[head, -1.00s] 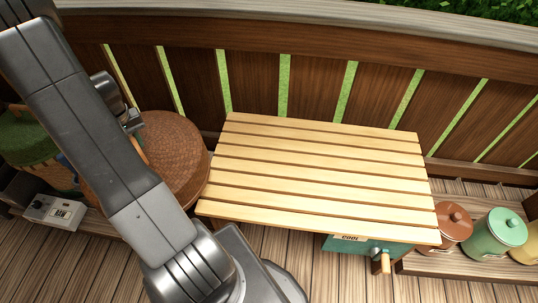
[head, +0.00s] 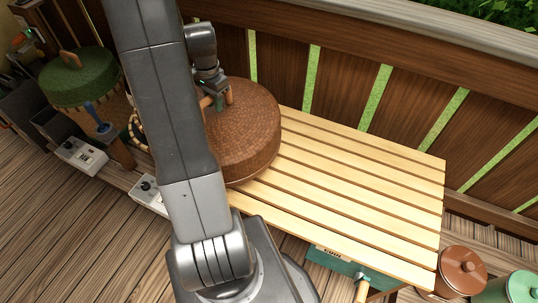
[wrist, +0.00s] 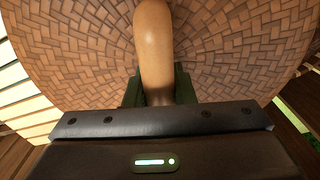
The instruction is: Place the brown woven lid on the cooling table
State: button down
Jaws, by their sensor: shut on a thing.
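The brown woven lid (head: 252,130) is a round, thick disc, partly hidden behind my arm in the head view. It overlaps the left end of the slatted cooling table (head: 365,205); whether it touches the slats I cannot tell. My gripper (head: 222,101) is shut on the lid's wooden handle, over the lid's top. In the wrist view the tan handle (wrist: 154,50) stands between my green fingertips (wrist: 156,88), with the woven top (wrist: 235,50) spread out beneath.
A green lid (head: 78,78) with a brown handle sits at the far left, near white control boxes (head: 80,156). A brown canister (head: 462,270) and a green canister (head: 508,290) stand at the lower right. A wooden railing runs behind the table. Most of the tabletop is bare.

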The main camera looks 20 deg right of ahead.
jog(key=s+d+m+b, duration=0.1)
jog(key=s+d+m, duration=0.1)
jog(key=d+m, duration=0.2)
jog(key=s+d+m+b, duration=0.2)
jog(key=s+d+m, duration=0.1)
jog(key=d+m, duration=0.1)
jog(key=s+d+m+b, duration=0.2)
jog(key=d+m, duration=0.2)
jog(key=m, duration=0.2)
jog(key=shift+s+d+r, duration=0.15)
jog(key=shift+s+r, duration=0.05)
jog(key=shift+r, duration=0.05)
jog(key=shift+s+d+m, duration=0.4)
jog(key=shift+m, duration=0.2)
notch_tip(320, 180, down, 10)
jog(key=shift+r+b, duration=0.1)
jog(key=shift+b, duration=0.8)
jog(key=c, duration=1.2)
grip_release()
notch_tip(320, 180, up, 12)
jog(key=shift+r+p, duration=0.1)
jog(key=shift+p, duration=0.8)
